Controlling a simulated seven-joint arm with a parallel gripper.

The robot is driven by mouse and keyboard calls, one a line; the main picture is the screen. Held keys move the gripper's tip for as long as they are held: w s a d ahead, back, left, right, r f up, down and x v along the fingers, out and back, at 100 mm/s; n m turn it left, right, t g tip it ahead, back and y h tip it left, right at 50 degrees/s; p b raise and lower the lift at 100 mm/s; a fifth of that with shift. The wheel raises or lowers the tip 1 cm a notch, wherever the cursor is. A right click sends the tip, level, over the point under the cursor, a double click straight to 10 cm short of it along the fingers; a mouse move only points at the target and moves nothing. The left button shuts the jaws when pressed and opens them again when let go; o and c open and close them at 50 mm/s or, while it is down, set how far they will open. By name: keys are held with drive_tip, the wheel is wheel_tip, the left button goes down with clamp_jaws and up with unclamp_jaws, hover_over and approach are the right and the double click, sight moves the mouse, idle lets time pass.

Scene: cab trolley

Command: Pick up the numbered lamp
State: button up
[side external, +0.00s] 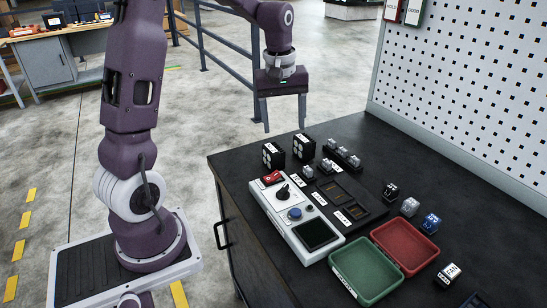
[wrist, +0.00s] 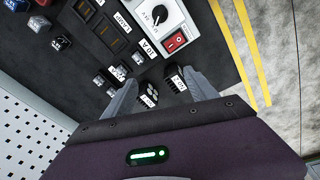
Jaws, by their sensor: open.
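My gripper (side external: 283,110) is open and empty, high above the far left corner of the black bench; it also shows in the wrist view (wrist: 163,90). No number is clearly readable, so I cannot tell which piece is the numbered lamp. Small clear-topped pieces stand near the dark slotted strip, one of them a clear piece (side external: 309,172). Several loose cubes stand to the right: a dark labelled cube (side external: 390,190), a grey-topped cube (side external: 409,207), a blue-topped cube (side external: 431,223) and a white-labelled cube (side external: 449,273).
Two black blocks with white labels, a left one (side external: 273,156) and a right one (side external: 303,147), stand at the bench's far left. A white control box (side external: 296,222) with a red switch lies in front. Green (side external: 346,283) and red trays (side external: 430,251) lie nearer. A pegboard (side external: 460,85) rises behind.

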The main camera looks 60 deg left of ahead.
sight(274, 148)
drive_tip(key=a+f+n, duration=0.1)
drive_tip(key=a+f, duration=0.2)
drive_tip(key=w+a+f+n+g, duration=0.1)
drive_tip(key=a+f+n, duration=0.1)
drive_tip(key=f, duration=0.1)
drive_tip(key=w+a+f+n, duration=0.1)
drive_tip(key=a+f, duration=0.2)
drive_tip(key=shift+a+f+n+h, duration=0.3)
drive_tip(key=shift+a+f+h, duration=0.05)
drive_tip(key=shift+h, duration=0.05)
drive_tip(key=f, duration=0.7)
drive_tip(key=shift+a+f, duration=0.2)
drive_tip(key=shift+f, duration=0.05)
drive_tip(key=shift+r, duration=0.1)
clamp_jaws()
